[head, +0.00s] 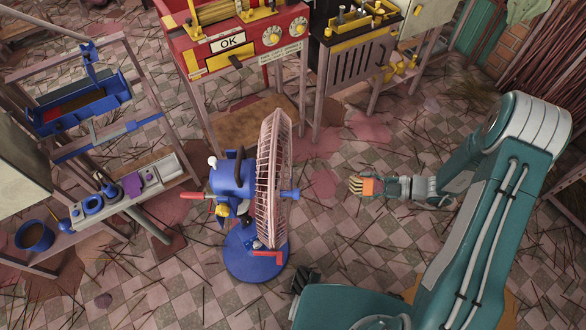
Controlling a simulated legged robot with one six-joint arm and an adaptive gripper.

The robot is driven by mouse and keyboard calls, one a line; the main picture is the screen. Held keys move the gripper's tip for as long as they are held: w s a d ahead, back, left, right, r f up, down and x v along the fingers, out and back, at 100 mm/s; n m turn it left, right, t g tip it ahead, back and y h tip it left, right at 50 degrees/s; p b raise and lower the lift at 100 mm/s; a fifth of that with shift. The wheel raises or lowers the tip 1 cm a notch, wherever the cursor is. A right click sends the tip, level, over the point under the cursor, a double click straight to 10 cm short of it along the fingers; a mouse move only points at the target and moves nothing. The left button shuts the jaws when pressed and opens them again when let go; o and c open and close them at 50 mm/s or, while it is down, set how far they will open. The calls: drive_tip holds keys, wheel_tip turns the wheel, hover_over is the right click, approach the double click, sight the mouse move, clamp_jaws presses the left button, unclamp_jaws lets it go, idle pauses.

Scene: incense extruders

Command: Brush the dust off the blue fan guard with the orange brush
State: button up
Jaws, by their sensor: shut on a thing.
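A fan stands on the tiled floor with a round blue base (243,272) and a blue motor body (232,178). Its guard (274,172) is seen nearly edge-on and its wires look pinkish-grey rather than blue, as if coated with dust. A blue hub (291,195) sticks out from the guard's right side. My gripper (378,187) is to the right of the guard, clearly apart from it, and is shut on the orange brush (366,187). The brush's pale bristles (355,184) point left towards the guard. The fingers are small and partly hidden at the brush.
A red machine (228,43) marked OK and a dark machine (352,58) stand behind the fan. A rack (150,185) with blue trays is at the left. Thin sticks litter the floor and bundles (560,55) stand at the upper right. Space between brush and guard is free.

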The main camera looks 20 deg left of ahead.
drive_tip(key=w+d, duration=0.2)
drive_tip(key=d, duration=0.6)
drive_tip(key=shift+w, duration=0.1)
idle(0.4)
